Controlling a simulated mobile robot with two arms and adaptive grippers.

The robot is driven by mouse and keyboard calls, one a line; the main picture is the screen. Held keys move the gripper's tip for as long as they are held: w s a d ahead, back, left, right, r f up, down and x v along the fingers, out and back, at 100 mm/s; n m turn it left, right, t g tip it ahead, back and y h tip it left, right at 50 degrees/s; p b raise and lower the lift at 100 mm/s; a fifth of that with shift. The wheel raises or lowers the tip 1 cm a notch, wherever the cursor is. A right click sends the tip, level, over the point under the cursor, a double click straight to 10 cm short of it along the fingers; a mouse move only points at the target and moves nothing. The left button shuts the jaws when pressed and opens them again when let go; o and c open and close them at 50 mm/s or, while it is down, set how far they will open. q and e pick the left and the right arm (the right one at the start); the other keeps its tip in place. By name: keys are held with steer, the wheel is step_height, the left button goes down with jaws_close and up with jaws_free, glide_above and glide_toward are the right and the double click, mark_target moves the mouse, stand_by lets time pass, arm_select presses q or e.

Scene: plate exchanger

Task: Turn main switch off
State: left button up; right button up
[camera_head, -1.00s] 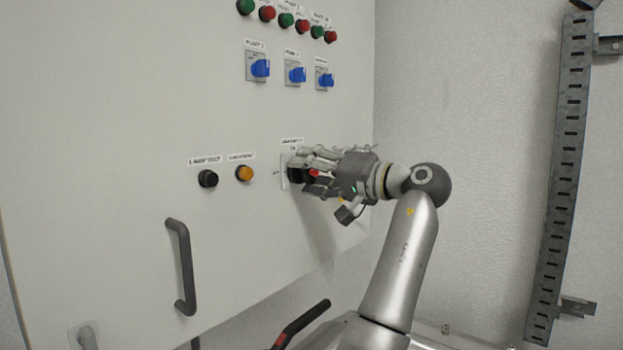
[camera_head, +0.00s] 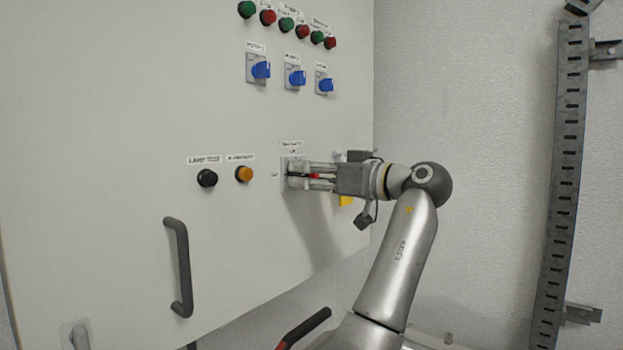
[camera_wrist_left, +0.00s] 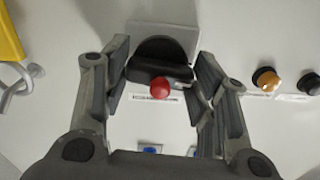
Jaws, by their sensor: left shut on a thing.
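The main switch has a black rotary handle (camera_wrist_left: 160,70) with a red tip, on a pale plate (camera_wrist_left: 170,30). In the head view, its red part (camera_head: 314,176) shows between my fingers. My left gripper (camera_head: 302,177) reaches the panel from the right and is shut on the handle. In the left wrist view, its fingers (camera_wrist_left: 160,82) lie on both sides of the handle, which lies crosswise. Part of the switch is hidden by the fingers in the head view. My right gripper is not in view.
A black button (camera_head: 207,178) and an orange button (camera_head: 244,174) sit left of the switch. Blue rotary switches (camera_head: 297,77) are above. A yellow object (camera_head: 346,200) is close below my gripper. A grey door handle (camera_head: 181,268) is lower left.

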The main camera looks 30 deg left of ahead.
arm_select(q)
steer(key=shift+n, duration=0.5)
steer(key=o, duration=1)
steer(key=shift+d, duration=0.1)
steer(key=d, duration=1.2)
steer(key=shift+s, duration=0.45)
steer(key=shift+a, duration=0.1)
